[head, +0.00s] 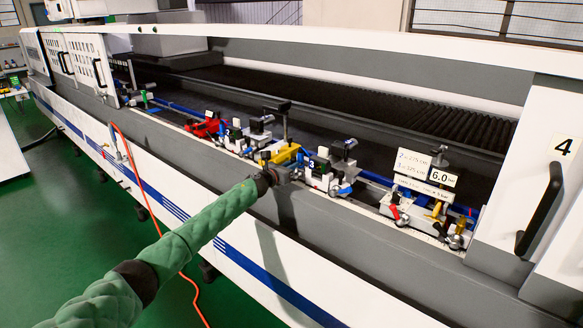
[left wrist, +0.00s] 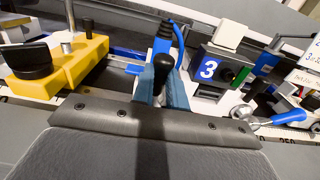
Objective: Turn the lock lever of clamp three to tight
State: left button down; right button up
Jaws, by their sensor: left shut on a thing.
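Clamp three, with a white "3" on a blue plate (left wrist: 208,69), stands just right of my left gripper (left wrist: 163,88) in the left wrist view. The plate also shows in the head view (head: 311,164). A black-knobbed lever (left wrist: 162,68) stands between the gripper's blue-grey fingers, and they are shut on it. Its lower part is hidden by the fingers and the gripper body. Green and red patches (left wrist: 230,75) show beside the number plate. In the head view, my left gripper (head: 282,175) is at the clamp's left side, its fingertips hard to see. My right gripper is not in view.
A yellow block (left wrist: 75,65) with a black knob stands close on the left. A blue-handled lever (left wrist: 287,117) sticks out at the right. Further right in the head view is a clamp with a "6.0" sign (head: 442,178). A white door (head: 545,190) marked 4 stands beyond.

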pick_arm(q)
jog(key=c, duration=1.4)
grip_release()
jog(key=shift+a, duration=0.1)
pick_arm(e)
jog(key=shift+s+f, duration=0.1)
pick_arm(q)
jog(key=shift+s+a, duration=0.35)
jog(key=shift+s, duration=0.05)
jog(key=b+v, duration=0.1)
jog(key=v, duration=0.4)
jog(key=shift+s+a, duration=0.15)
jog(key=shift+s, duration=0.1)
jog(key=shift+s+a, duration=0.35)
jog(key=shift+s, duration=0.15)
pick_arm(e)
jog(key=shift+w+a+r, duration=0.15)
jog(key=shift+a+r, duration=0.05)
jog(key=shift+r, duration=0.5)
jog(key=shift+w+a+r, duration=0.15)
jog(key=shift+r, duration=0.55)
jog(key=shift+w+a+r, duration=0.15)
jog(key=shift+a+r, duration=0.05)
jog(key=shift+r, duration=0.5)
